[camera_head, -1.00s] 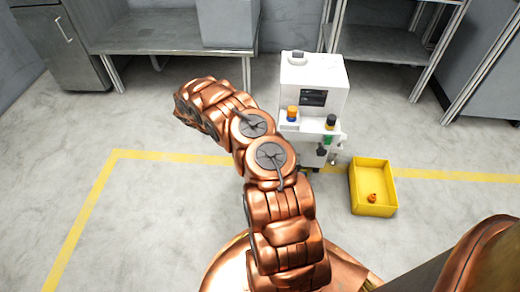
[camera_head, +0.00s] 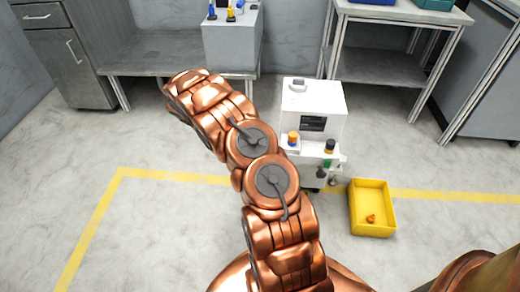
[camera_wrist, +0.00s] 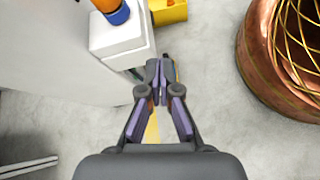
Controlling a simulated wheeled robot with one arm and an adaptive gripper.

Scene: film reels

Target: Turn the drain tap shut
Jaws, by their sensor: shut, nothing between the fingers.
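The white machine (camera_head: 312,100) stands on the floor right of my arm, with a dark screen and a small front ledge. Small green and dark parts (camera_head: 327,163) sit low on its front right, too small to tell which is the drain tap. In the wrist view my gripper (camera_wrist: 159,76) is shut and empty, beside the machine's white side (camera_wrist: 50,60). A small teal and orange bit shows just behind the fingertips, mostly hidden by them. I cannot tell whether it is the tap or whether the fingers touch it.
An orange-and-blue item (camera_head: 292,139) and a dark-capped one (camera_head: 329,146) stand on the ledge. A yellow bin (camera_head: 372,228) with a small orange object lies right of the machine. Grey benches (camera_head: 170,52) line the back. The floor at left is clear, crossed by yellow tape.

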